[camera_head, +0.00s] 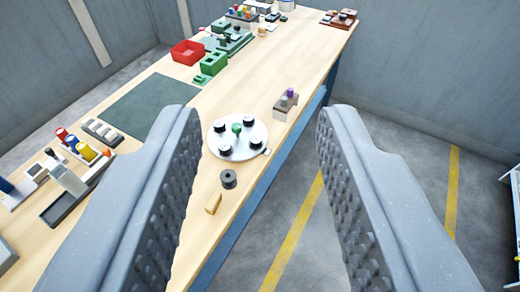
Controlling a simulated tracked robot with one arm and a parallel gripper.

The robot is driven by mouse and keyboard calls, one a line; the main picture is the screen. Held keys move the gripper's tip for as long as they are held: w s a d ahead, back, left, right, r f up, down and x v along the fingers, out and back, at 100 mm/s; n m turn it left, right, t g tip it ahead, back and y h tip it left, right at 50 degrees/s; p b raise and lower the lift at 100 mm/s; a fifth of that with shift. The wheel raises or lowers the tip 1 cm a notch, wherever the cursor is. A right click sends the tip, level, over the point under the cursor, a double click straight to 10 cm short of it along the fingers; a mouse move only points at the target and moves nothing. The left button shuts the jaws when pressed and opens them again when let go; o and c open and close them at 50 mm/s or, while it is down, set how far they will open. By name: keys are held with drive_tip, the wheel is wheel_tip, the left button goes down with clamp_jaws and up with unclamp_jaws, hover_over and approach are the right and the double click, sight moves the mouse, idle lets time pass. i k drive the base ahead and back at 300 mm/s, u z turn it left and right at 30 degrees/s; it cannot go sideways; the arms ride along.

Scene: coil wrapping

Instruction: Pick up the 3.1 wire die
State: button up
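My gripper (262,122) is open and empty, its two grey ridged fingers wide apart above the workbench. Between the fingers, lower down, a round white plate (239,147) holds several small black round pieces and a green knob (237,129) in its middle. A dark grey cylinder with a hole in its top (228,179) stands just in front of the plate. No size marking is readable, so I cannot tell which piece is the 3.1 wire die.
A small wooden block (213,203) lies near the bench's right edge. A grey block with purple-topped pegs (285,104) stands right of the plate. A green mat (148,104), red bin (187,52) and green box (214,63) are farther left. Floor lies beyond the right edge.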

sight(256, 141)
drive_tip(key=z, duration=0.3)
drive_tip(key=i, duration=1.3)
